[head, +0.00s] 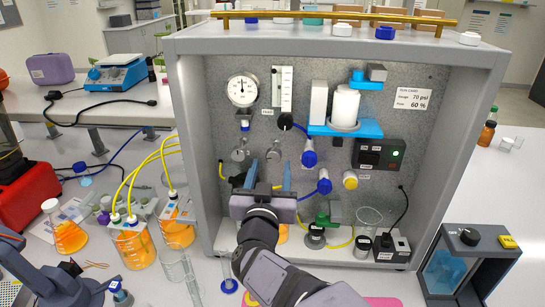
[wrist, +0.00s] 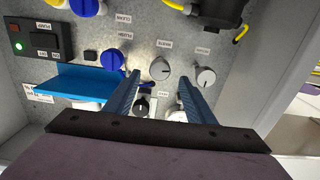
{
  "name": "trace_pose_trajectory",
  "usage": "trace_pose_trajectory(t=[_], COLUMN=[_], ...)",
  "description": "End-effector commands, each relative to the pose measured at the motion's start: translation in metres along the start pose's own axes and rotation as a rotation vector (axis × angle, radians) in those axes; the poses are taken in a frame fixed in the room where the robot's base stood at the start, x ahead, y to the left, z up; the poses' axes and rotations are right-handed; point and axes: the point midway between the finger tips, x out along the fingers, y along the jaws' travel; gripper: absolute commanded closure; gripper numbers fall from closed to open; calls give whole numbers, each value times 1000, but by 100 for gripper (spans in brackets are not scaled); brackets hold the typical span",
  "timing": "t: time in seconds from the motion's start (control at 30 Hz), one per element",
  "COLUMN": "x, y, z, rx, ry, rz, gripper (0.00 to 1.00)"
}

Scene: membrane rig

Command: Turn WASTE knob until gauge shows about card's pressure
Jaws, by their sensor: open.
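The knob that I take for the WASTE knob (wrist: 160,68) is a grey-white round knob on the metal panel; its small upside-down label is hard to read. It also shows in the head view (head: 273,153). My gripper (head: 269,168) is open, pointing at the panel. In the wrist view its blue fingers (wrist: 160,77) are spread to either side of this knob; contact cannot be told. The white round gauge (head: 242,88) is at the panel's upper left, its needle roughly upright, the value too small to read. The card (head: 407,98) at upper right reads 70 psi and 60 %.
A second grey-white knob (wrist: 205,77) is close beside, and a black knob (wrist: 142,103) is near one finger. Blue valves (head: 309,155), a blue shelf (head: 370,130) and a switch box (head: 379,154) stick out to the right. Orange-filled beakers (head: 132,248) stand at left.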

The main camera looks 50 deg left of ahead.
Motion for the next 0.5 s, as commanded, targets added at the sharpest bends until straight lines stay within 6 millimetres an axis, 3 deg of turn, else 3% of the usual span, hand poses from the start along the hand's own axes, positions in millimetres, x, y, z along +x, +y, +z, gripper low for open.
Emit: trace_pose_trajectory(t=[0.2,0.5], x=[26,42], y=[1,0], z=[-2,0], rx=[0,0], ry=[-1,-1], rz=[1,0], gripper=[50,50])
